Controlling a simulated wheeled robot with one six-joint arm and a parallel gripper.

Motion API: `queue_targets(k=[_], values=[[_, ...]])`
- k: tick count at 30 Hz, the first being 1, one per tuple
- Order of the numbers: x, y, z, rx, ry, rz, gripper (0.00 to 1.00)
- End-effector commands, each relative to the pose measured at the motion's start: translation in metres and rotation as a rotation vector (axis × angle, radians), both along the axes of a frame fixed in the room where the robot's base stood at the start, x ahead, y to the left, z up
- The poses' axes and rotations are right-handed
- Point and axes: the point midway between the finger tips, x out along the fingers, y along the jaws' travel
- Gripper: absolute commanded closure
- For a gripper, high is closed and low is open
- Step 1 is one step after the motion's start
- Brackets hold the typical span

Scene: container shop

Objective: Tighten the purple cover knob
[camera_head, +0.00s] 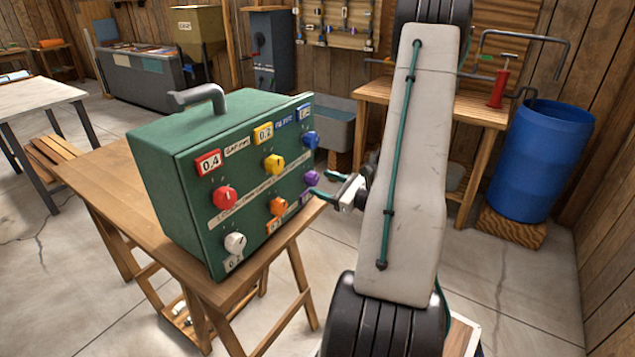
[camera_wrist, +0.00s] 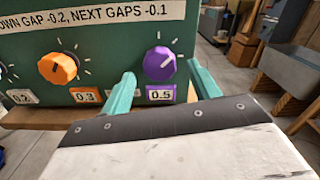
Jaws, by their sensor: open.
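The purple knob (camera_head: 312,178) is on the right of the lower part of the green box's front panel. In the wrist view the purple knob (camera_wrist: 159,64) has a white pointer line and a purple "0.5" label (camera_wrist: 160,94) below it. My gripper (camera_head: 322,186) is at the right end of the box, near the purple knob. In the wrist view its two teal fingers stand apart, one to each side of the knob, with a gap to it on both sides. The gripper is open and empty. The green box (camera_head: 160,160) stands on a wooden table.
An orange knob (camera_wrist: 58,68) with a "0.3" label sits left of the purple one. Red (camera_head: 224,198), yellow (camera_head: 274,164), blue (camera_head: 311,140) and white (camera_head: 235,243) knobs share the panel. The wooden table (camera_head: 110,190) carries the box. A blue barrel (camera_head: 545,160) stands at right.

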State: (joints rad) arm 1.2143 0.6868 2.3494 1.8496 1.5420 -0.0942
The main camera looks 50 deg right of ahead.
Motion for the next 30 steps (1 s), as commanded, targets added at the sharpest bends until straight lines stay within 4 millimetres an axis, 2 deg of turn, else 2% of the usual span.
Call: queue_targets(k=[3, 6, 15, 16, 18, 21, 30], values=[[0.016, 0.002, 0.0, 0.0, 0.001, 0.004, 0.39], [0.024, 0.002, 0.0, -0.001, 0.0, 0.002, 0.39], [0.027, 0.003, 0.0, -0.001, 0.0, 0.002, 0.39], [0.027, 0.003, 0.0, -0.001, 0.0, 0.002, 0.42], [0.027, 0.003, 0.0, -0.001, 0.0, 0.002, 0.61], [0.027, 0.003, 0.0, -0.001, 0.0, 0.002, 0.84], [0.027, 0.003, 0.0, 0.023, 0.002, 0.002, 0.84]])
